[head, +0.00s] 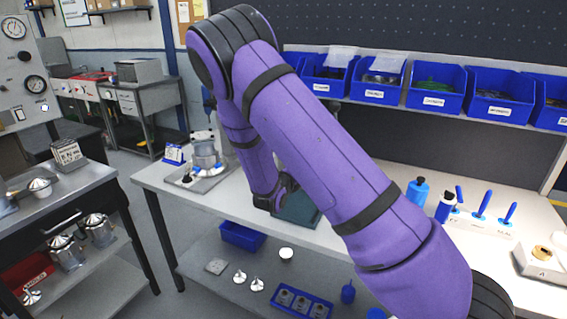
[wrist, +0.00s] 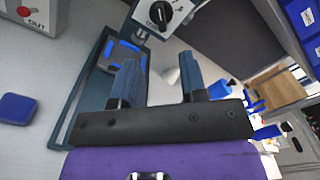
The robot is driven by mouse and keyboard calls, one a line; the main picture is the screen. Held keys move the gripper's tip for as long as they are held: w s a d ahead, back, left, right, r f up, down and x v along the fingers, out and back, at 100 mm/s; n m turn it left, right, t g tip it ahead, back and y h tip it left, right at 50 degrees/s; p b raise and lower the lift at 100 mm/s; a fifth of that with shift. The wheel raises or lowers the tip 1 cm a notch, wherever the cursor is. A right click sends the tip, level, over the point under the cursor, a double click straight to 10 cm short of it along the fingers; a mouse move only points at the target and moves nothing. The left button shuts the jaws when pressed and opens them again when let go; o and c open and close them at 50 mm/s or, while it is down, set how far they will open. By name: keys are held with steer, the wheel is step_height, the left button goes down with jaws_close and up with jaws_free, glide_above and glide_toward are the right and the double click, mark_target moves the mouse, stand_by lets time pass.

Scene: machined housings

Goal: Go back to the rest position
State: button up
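My gripper (wrist: 160,76) shows in the wrist view with two blue-padded fingers spread wide apart. In the head view my purple arm rises from the lower right, bends at the upper left and comes down over the white workbench (head: 160,180). The gripper's fingers cannot be made out there. A dark green plate (head: 297,210) lies on the bench beside my wrist, partly hidden by the arm.
A fixture with a metal housing (head: 205,152) stands at the bench's left end. Blue bins (head: 434,88) line the back shelf. Blue bottles (head: 417,193) and blue-handled tools (head: 482,205) stand at right. In the wrist view, a blue frame with a dial box (wrist: 163,15) is close ahead.

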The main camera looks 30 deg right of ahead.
steer(key=s+d+r+m+g+y, duration=0.35)
steer(key=s+r+m+g, duration=0.65)
steer(key=s+r+m, duration=0.7)
steer(key=s+a+r+m+t+y, duration=0.1)
steer(key=s+a+r+m+y, duration=0.1)
steer(key=s+m, duration=0.4)
steer(key=s+a+r+m+t+y, duration=0.2)
steer(key=s+a+m+y, duration=0.3)
steer(key=s, duration=0.3)
steer(key=s+a+r+m+t+y, duration=0.1)
steer(key=s+a+r+m+y, duration=0.2)
steer(key=s+a+r+m, duration=0.1)
steer(key=s+a+m, duration=0.1)
steer(key=s+m, duration=0.1)
steer(key=s, duration=0.1)
steer(key=shift+a+r+m+y, duration=0.15)
steer(key=shift+a+m+y, duration=0.15)
steer(key=shift+a+y, duration=0.1)
steer(key=shift+w, duration=0.1)
